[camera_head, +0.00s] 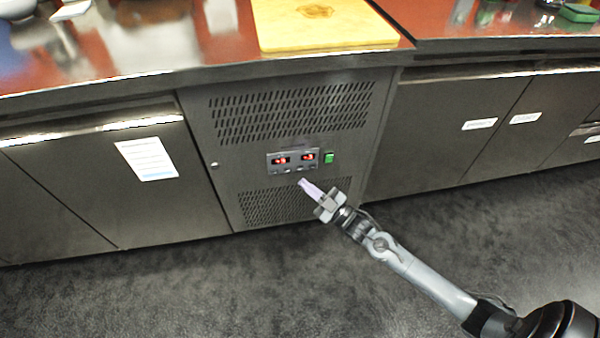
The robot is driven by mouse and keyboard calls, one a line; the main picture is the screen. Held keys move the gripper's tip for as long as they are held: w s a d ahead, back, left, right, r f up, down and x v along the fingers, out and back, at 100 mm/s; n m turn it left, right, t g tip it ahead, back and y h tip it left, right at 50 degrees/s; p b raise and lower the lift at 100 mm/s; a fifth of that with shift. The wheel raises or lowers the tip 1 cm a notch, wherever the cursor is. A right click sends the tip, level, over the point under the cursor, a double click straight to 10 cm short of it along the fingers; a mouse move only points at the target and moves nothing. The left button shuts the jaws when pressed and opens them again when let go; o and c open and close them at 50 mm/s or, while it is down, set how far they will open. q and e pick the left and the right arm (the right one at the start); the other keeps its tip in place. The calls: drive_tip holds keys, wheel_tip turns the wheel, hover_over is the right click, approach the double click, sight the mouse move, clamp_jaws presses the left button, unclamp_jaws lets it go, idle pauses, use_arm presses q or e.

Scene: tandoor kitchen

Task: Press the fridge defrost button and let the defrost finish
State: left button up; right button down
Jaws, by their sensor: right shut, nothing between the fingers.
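The fridge control panel (293,159) is a small grey plate on the vented steel front of the under-counter fridge. It has two red lit displays and a row of small buttons along its lower edge. A green square switch (329,157) sits just right of the panel. My right gripper (304,184) is shut and empty, with its tips just below the panel's lower edge. I cannot tell whether the tips touch the front. The button labels and display digits are too small to read. My left gripper is not in view.
Steel cabinet doors (160,208) flank the vented panel (290,110). A counter (130,45) runs above, with a yellow cutting board (322,24) on it. The dark floor (200,295) in front is clear.

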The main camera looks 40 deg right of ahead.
sight(300, 168)
drive_tip(key=shift+w+d+b, duration=0.2)
drive_tip(key=shift+w+d, duration=0.1)
drive_tip(key=shift+w, duration=0.25)
drive_tip(key=shift+w+d+b, duration=0.15)
drive_tip(key=shift+w+d, duration=0.15)
drive_tip(key=shift+w, duration=0.25)
idle(0.8)
idle(0.6)
drive_tip(key=shift+w, duration=0.15)
drive_tip(key=shift+w+d, duration=0.15)
drive_tip(key=shift+w, duration=0.05)
idle(0.5)
